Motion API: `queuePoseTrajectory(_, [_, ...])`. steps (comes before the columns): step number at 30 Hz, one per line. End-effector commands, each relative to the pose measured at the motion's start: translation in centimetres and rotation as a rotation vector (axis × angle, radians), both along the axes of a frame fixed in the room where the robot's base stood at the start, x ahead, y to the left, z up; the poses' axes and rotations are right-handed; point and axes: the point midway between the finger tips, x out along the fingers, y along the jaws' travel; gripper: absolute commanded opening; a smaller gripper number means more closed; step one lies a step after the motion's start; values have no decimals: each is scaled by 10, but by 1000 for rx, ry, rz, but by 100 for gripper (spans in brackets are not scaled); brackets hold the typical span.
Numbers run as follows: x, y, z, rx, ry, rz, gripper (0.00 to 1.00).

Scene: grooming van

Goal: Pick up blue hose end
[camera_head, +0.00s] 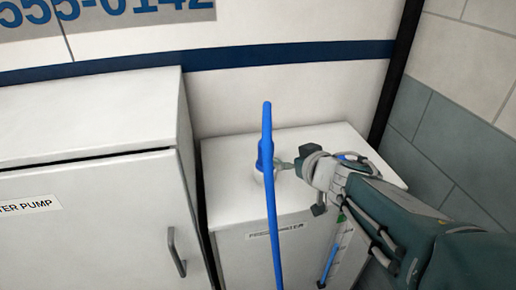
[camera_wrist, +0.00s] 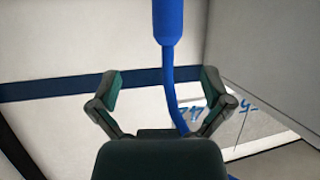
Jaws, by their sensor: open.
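The blue hose shows in the head view as a long upright line (camera_head: 271,215) in front of the right white cabinet. Its thicker blue end piece (camera_head: 265,152) sits partway up, with a thinner part above it. In the wrist view the thick blue end (camera_wrist: 167,22) is at the top centre, and the thinner hose (camera_wrist: 170,85) curves down between the spread fingers. My gripper (camera_wrist: 161,78) is open, with a finger either side of the hose and no visible grip. In the head view my gripper (camera_head: 284,165) comes from the right, close beside the thick end; contact cannot be told.
The right white cabinet (camera_head: 234,213) is below my gripper. A taller white cabinet (camera_head: 90,120), labelled as a water pump, stands at the left with a grey handle (camera_head: 176,252). The van wall with a dark blue stripe (camera_head: 290,54) is behind. Grey tiles (camera_head: 435,140) line the right.

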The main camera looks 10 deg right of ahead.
Motion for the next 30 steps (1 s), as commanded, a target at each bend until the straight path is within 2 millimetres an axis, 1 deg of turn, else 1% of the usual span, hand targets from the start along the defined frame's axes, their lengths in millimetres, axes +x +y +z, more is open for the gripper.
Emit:
queuePoseTrajectory(5, [4,8,-8,27,23,54,99])
queuePoseTrajectory(12, [34,17,-21,26,24,55,99])
queuePoseTrajectory(15, [44,20,-25,25,22,52,99])
queuePoseTrajectory(20, [51,22,-29,24,23,52,99])
queuePoseTrajectory(22, [57,23,-32,24,24,51,99])
queuePoseTrajectory(27, [80,29,-42,25,24,52,99])
queuePoseTrajectory(30, [90,32,-46,23,22,52,99])
